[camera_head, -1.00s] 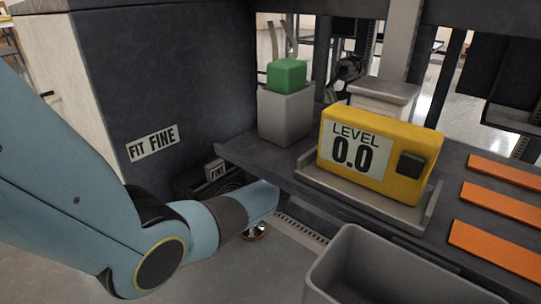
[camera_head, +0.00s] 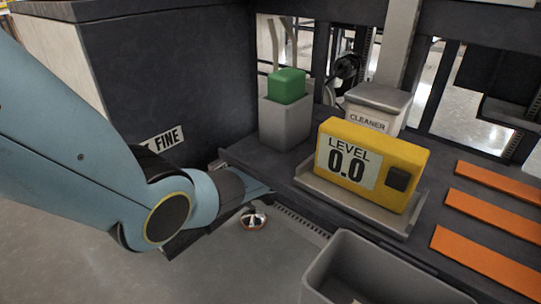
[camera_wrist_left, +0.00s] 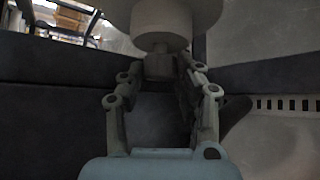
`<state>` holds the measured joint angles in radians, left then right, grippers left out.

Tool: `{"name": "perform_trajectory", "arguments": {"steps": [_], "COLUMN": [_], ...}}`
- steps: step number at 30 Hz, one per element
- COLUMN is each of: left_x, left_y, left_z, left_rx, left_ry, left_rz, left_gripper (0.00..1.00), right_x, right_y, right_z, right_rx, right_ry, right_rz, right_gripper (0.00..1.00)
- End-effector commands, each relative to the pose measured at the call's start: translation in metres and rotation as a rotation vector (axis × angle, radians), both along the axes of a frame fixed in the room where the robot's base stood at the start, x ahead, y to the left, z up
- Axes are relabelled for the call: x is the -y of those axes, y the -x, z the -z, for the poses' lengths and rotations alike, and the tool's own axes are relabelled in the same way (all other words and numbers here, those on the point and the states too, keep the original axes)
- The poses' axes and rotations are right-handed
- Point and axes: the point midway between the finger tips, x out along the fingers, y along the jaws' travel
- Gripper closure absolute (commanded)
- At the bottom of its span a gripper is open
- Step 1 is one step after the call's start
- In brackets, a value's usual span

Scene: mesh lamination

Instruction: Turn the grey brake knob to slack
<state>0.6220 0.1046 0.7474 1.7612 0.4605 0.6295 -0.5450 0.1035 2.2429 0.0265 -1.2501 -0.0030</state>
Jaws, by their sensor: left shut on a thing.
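In the left wrist view the grey knob (camera_wrist_left: 161,22) hangs at the top centre, a wide pale disc with a narrower round body and a small stub below. My left gripper (camera_wrist_left: 160,68) is shut on the stub, one finger on each side. No slack marking can be read there. In the head view my left arm comes in from the left, and its wrist hides the gripper and the knob. My right gripper is not in view.
Behind stand a green block (camera_head: 287,84) in a grey holder and a cleaner box (camera_head: 372,120). Orange strips (camera_head: 487,217) lie right; a grey bin (camera_head: 345,262) stands in front. A small round metal piece (camera_head: 254,219) lies low.

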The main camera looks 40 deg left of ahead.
Motion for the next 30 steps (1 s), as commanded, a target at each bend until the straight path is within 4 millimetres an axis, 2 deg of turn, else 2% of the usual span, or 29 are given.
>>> {"name": "perform_trajectory", "arguments": {"steps": [5,6,11,23,30], "left_x": [0.001,0.001,0.001,0.003,0.020], "left_y": [0.001,0.001,0.001,0.005,0.029], "left_z": [0.002,0.002,0.001,-0.002,-0.014], "left_rx": [-0.002,-0.003,-0.001,0.002,0.002], "left_ry": [0.004,0.004,0.002,0.000,0.003], "left_rz": [0.000,-0.001,0.000,0.000,0.000], "left_gripper": [0.99,0.63,0.44,0.44,0.44], "right_x": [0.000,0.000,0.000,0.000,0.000], "right_y": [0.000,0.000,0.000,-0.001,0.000], "right_z": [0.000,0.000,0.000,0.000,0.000], "right_rx": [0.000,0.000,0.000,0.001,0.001], "right_ry": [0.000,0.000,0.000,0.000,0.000], "right_rz": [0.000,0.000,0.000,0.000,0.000], "right_gripper": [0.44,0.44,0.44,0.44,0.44]}}
